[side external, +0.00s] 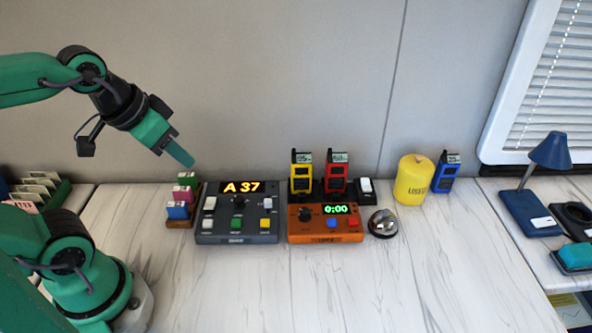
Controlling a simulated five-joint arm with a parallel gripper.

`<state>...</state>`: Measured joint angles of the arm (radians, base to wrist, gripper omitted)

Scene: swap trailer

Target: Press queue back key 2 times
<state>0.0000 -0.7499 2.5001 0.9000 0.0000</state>
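The grey queue console (237,238) stands on the desk left of centre, its display (242,188) reading A 37. It has a white key at upper left (209,203), one at lower left (207,224) and one at right (267,204), a green key (236,225), a yellow key (265,224) and a dark knob (238,204). The key labels are too small to read, so I cannot tell which is the back key. My gripper (181,154) is in the air above and left of the console, touching nothing. Its fingers overlap from this side, so their opening is hidden.
An orange timer (325,237) reading 0:00 stands right against the console. A wooden rack (180,223) with coloured blocks is close on its left. Behind are yellow and red radios (336,172); a bell (382,223) is further right. The desk in front is clear.

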